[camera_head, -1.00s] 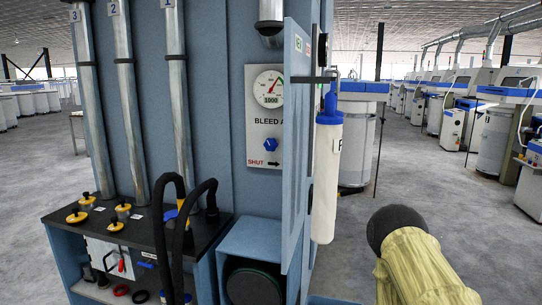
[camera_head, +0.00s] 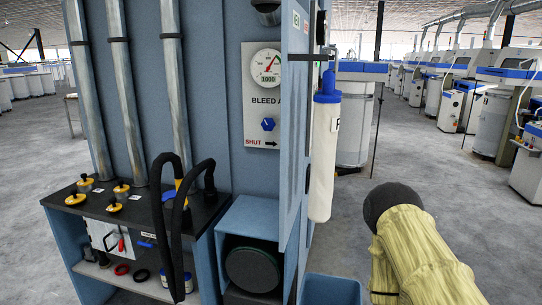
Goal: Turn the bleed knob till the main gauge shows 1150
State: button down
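The bleed knob (camera_head: 268,124) is blue and faceted, on a pale plate (camera_head: 258,95) marked "BLEED A", with the rest of the word cut off by the open door panel. Below the knob is "SHUT" with an arrow pointing right. The main gauge (camera_head: 266,67) is a round white dial above the knob, with a red needle pointing to the upper right and "1000" printed beneath. The exact reading is too small to tell. My arm, in a yellowish sleeve with a dark rounded end, shows at lower right, well apart from the knob. My gripper's fingers are not seen.
An open blue door panel (camera_head: 295,125) juts out just right of the plate. A white canister with blue cap (camera_head: 325,150) hangs beyond it. A bench (camera_head: 130,215) with yellow-topped knobs and black hoses stands at left. A blue bin (camera_head: 332,289) stands at the bottom.

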aim_at(269, 124)
jog(key=u, duration=1.95)
jog(key=i, duration=3.3)
jog(key=z, duration=3.1)
